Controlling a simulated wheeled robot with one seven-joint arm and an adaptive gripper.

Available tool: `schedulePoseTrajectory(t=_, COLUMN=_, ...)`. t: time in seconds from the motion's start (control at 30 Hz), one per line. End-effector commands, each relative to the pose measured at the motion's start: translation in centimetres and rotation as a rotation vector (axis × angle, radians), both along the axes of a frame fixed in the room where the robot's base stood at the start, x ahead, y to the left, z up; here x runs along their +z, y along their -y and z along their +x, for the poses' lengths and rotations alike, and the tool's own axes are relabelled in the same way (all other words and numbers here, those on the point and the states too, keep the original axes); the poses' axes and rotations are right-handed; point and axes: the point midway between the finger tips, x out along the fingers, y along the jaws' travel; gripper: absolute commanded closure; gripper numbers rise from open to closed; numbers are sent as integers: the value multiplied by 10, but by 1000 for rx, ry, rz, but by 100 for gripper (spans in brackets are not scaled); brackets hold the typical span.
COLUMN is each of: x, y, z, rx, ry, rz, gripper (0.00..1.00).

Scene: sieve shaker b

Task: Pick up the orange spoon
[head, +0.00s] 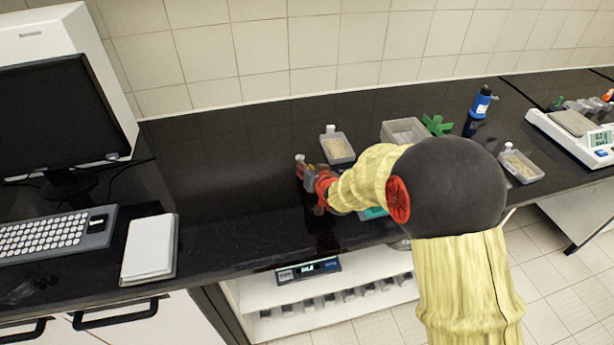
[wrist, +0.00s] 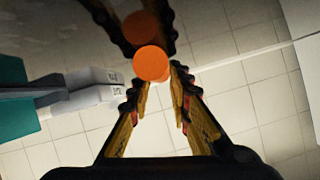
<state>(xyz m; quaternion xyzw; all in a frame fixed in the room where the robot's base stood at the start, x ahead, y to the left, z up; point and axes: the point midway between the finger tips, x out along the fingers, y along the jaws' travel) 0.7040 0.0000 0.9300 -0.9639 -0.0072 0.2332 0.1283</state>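The orange spoon (wrist: 152,65) shows in the wrist view as a round orange end at my fingertips. My gripper (wrist: 161,82) has its two fingers drawn in towards each other, with the orange piece filling the narrow gap at the tips. A darker orange disc between dark finger shapes above it looks like a reflection in a glossy surface. In the head view my gripper (head: 318,188) is low over the front part of the black bench, and my arm covers much of the spot. The spoon cannot be made out clearly there.
Behind my gripper stand a small tray (head: 338,149) and a larger clear container (head: 404,131). A blue bottle (head: 481,103), another tray (head: 516,167) and a scale (head: 575,134) stand to the right.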

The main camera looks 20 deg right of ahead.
Motion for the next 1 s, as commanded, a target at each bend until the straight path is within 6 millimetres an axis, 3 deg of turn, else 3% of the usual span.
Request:
schedulePoseTrajectory(t=0.27, x=-1, y=0, z=0, rx=0, ry=-1, rz=0, gripper=100)
schedulePoseTrajectory(t=0.63, x=4, y=0, z=0, rx=0, ry=-1, rz=0, gripper=100)
schedulePoseTrajectory(t=0.9, x=35, y=0, z=0, rx=1, ry=2, rz=-1, gripper=100)
schedulePoseTrajectory(t=1.0, x=53, y=0, z=-15, rx=0, ry=2, rz=-1, gripper=100)
